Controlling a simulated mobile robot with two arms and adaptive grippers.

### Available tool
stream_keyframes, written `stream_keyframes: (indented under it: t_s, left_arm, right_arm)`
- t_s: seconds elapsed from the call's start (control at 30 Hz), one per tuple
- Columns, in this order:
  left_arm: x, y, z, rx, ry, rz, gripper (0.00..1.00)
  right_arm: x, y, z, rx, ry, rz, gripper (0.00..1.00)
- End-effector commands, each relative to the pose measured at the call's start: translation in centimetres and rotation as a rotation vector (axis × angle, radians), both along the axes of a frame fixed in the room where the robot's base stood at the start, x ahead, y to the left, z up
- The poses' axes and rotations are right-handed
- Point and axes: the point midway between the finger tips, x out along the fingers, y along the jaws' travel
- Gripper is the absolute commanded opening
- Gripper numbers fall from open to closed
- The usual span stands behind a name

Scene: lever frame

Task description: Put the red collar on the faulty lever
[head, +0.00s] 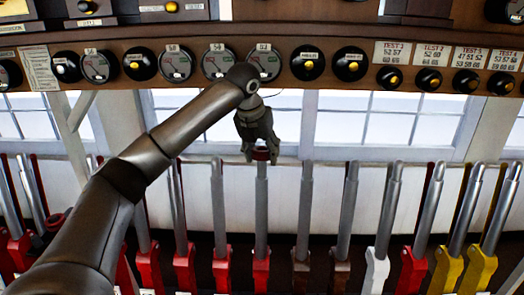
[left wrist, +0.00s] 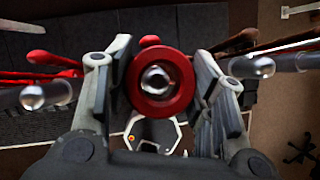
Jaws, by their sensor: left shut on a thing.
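My left gripper (head: 261,157) is shut on the red collar (left wrist: 160,108), a thick ring, and holds it at the top of a steel lever (head: 262,205) with a red base. In the left wrist view my left gripper (left wrist: 162,85) has one finger on each side of the collar. The round lever tip (left wrist: 156,79) shows through the ring's hole, close to its centre. I cannot tell whether the collar is around the tip or just above it. No mark shows which lever is faulty. My right gripper is out of view.
A row of steel levers stands close on both sides, including a white-based lever (head: 376,270) and a yellow-based lever (head: 478,270) to the right. A shelf with dials and black knobs (head: 308,62) runs above. Dark red round items (head: 55,221) are at the left.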

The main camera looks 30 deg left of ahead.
Motion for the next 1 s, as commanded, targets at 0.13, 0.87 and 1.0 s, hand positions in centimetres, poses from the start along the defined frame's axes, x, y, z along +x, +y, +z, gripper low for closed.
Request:
stream_keyframes:
  t_s: [0.13,0.87,1.0]
  left_arm:
    - [-0.1,-0.1,-0.5,0.0,-0.001,0.0,0.28]
    - [-0.4,-0.2,-2.7,-0.001,-0.001,0.0,0.28]
    - [-0.4,-0.3,-3.1,0.0,-0.001,0.0,0.28]
  right_arm:
    - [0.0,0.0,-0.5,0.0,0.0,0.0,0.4]
    - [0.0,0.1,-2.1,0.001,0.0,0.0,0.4]
    - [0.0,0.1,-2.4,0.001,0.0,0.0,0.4]
